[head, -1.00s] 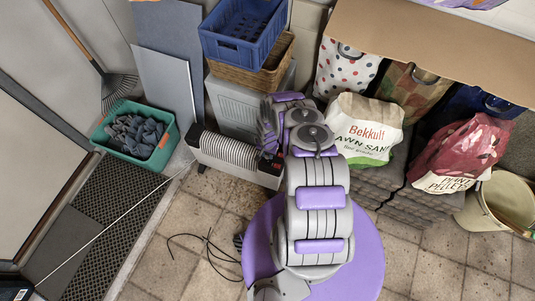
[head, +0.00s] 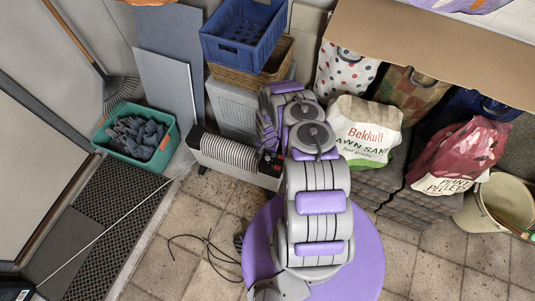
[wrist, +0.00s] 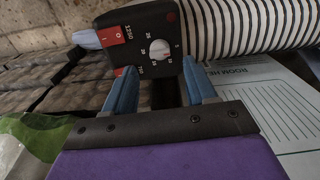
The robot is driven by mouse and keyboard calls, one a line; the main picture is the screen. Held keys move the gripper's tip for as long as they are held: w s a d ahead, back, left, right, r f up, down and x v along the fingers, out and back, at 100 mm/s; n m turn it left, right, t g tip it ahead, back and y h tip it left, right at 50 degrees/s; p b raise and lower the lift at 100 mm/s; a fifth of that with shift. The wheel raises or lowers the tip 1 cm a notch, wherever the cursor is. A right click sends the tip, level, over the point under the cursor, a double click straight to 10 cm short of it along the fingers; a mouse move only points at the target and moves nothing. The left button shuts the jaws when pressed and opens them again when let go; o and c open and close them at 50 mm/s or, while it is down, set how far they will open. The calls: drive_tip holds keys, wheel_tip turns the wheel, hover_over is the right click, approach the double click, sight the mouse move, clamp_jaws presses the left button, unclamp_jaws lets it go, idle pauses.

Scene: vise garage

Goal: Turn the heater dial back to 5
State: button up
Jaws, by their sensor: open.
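The heater (head: 225,155) stands on the floor, with a pale ribbed body and a dark control end at its right. In the wrist view its black control panel (wrist: 140,28) fills the upper middle. The white round dial (wrist: 160,49) sits on it among small numbers; the exact setting is too small to tell. My gripper (wrist: 160,88) is open, its two blue fingers apart below the dial in the picture, one to each side, with nothing held between them. In the head view my gripper (head: 266,135) is over the heater's right end, its fingertips mostly hidden.
Red rocker switches (wrist: 111,37) sit left of the dial. A cardboard box (wrist: 265,105) lies beside the heater in the wrist view. Blue crate (head: 242,40) and wicker basket (head: 255,78) stand behind. The lawn sand bag (head: 362,130) is close right. A loose cable (head: 205,245) lies on the floor.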

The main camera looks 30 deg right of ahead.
sight(268, 156)
wheel_tip(268, 156, up, 12)
drive_tip(key=p, duration=0.3)
drive_tip(key=shift+r, duration=0.15)
idle(0.4)
